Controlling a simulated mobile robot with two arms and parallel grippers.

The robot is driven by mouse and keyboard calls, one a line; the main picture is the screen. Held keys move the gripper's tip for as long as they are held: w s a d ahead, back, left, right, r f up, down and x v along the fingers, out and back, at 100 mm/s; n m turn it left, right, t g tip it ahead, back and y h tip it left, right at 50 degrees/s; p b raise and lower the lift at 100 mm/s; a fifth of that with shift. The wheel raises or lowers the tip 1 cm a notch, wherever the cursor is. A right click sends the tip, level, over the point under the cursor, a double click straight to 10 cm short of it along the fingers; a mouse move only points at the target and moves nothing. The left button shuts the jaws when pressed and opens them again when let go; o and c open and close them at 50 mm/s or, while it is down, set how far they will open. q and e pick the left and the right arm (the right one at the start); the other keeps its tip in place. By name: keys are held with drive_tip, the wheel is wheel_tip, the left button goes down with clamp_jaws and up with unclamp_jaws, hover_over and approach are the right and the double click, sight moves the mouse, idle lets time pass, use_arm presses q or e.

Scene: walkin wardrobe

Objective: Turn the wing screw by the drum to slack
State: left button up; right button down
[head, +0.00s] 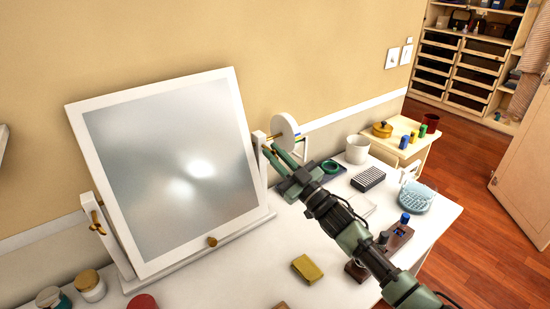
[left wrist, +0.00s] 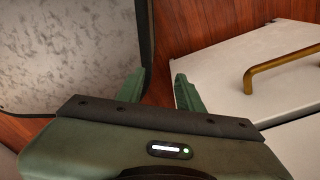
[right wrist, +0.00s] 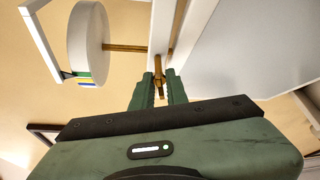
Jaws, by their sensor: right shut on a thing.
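The white drum (head: 284,130) stands beside the right post (head: 259,145) of the tilting mirror (head: 175,165). In the right wrist view the drum (right wrist: 90,44) sits on a brass rod, with blue, yellow and green marks near its rim. My right gripper (head: 270,150) is at the post. In the right wrist view its fingers (right wrist: 159,82) are shut on the brass wing screw (right wrist: 159,70), which they partly hide. Another brass wing screw (head: 97,221) is on the left post. My left gripper (left wrist: 158,82) is open and empty, away from the mirror.
On the white tabletop (head: 240,275) are a yellow block (head: 307,268), a green ring (head: 331,167), a white cup (head: 357,149), a dark brush (head: 368,179) and a pale blue basket (head: 417,196). Jars (head: 89,285) stand at front left. A white cabinet (left wrist: 245,75) is near my left gripper.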

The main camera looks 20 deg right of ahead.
drive_tip(key=shift+n+g+y, duration=0.6)
drive_tip(key=shift+n, duration=1.5)
drive_tip(key=c, duration=1.6)
unclamp_jaws()
drive_tip(key=b+v, duration=0.1)
drive_tip(key=v, duration=0.6)
drive_tip(key=shift+s+d+b, duration=0.25)
drive_tip(key=shift+s+b, duration=0.05)
drive_tip(key=shift+b, duration=0.1)
drive_tip(key=shift+f, duration=0.1)
